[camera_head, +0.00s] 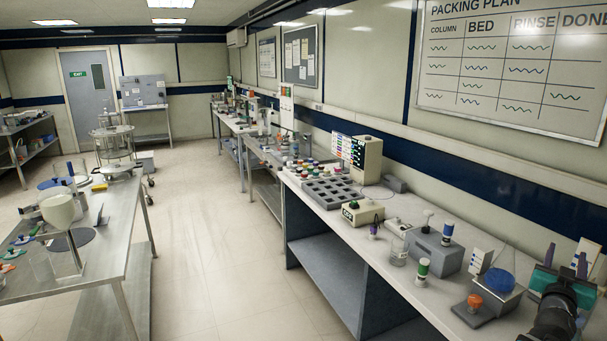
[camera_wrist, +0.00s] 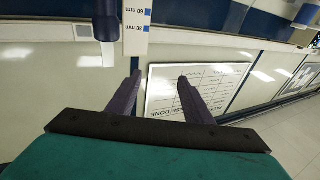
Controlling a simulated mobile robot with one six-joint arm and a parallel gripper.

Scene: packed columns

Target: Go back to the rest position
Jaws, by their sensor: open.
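My gripper (camera_head: 567,256) is at the lower right of the head view, above the right-hand bench (camera_head: 337,212). Its two purple fingers point up and stand apart with nothing between them. In the wrist view my gripper (camera_wrist: 157,82) shows its two dark fingers spread, above a teal body. The planning board (camera_wrist: 160,98) appears upside down behind and between them. Part of my arm hides the bench's near right corner.
A blue round dish (camera_head: 499,281) on a grey stand and an orange-topped piece (camera_head: 474,302) are left of my gripper. A green-and-white column (camera_head: 422,270) and a grey block (camera_head: 433,254) stand farther left. The floor aisle (camera_head: 200,240) is clear.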

